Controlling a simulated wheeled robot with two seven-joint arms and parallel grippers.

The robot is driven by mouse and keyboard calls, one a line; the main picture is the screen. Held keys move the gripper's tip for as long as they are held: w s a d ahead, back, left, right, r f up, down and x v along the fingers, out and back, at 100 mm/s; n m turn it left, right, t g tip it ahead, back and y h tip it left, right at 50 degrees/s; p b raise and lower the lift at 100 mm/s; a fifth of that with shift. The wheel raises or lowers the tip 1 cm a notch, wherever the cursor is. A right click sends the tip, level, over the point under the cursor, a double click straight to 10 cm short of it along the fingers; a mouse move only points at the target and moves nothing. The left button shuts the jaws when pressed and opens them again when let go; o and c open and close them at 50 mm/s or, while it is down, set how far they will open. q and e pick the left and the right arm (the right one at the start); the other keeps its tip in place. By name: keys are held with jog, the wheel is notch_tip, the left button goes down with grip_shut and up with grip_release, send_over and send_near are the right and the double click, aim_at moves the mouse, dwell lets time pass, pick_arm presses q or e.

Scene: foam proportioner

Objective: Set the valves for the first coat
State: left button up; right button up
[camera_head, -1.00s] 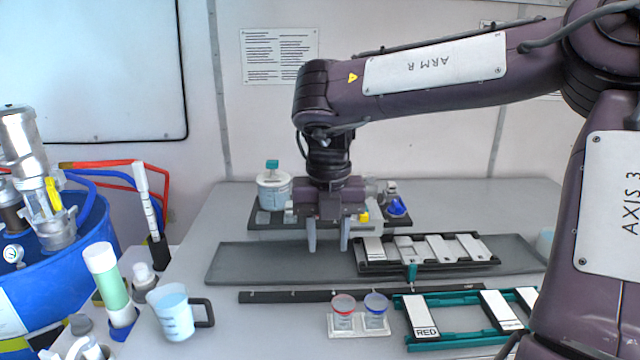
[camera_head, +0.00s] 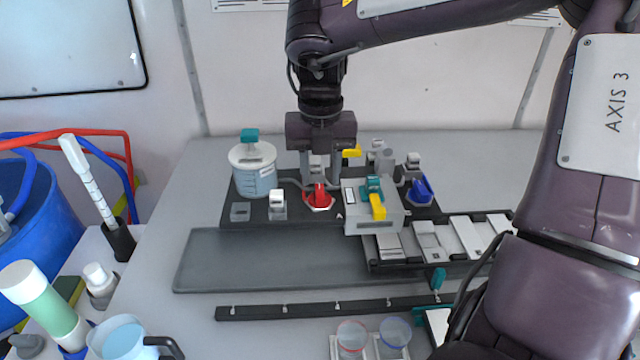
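A red valve handle (camera_head: 319,198) stands on a dark base plate (camera_head: 240,219) at the back of the table. A blue valve handle (camera_head: 420,191) stands to its right on the same plate. Between them is a pale box (camera_head: 365,225) with a yellow lever (camera_head: 378,207) and a teal part (camera_head: 373,186) on top. My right gripper (camera_head: 319,182) points down at the red handle, its two fingers apart on either side of the handle's upper part. I cannot tell whether they touch it. My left gripper is out of view.
A lidded tub (camera_head: 254,177) with a teal knob stands left of the red valve. A rack of pale plates (camera_head: 464,238) lies at front right. Cups with red (camera_head: 351,335) and blue (camera_head: 395,331) rims stand nearer. The grey mat (camera_head: 260,265) has clear room.

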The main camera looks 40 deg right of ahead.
aim_at(320, 196)
notch_tip(320, 196, down, 4)
jog(key=shift+d+r, duration=0.1)
jog(key=shift+w+f+p, duration=0.1)
jog(key=shift+f+p, duration=0.2)
jog(key=shift+f, duration=0.2)
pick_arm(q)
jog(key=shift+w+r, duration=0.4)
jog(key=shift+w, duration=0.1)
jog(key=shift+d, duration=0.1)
pick_arm(e)
jog(key=shift+c, duration=0.3)
grip_shut()
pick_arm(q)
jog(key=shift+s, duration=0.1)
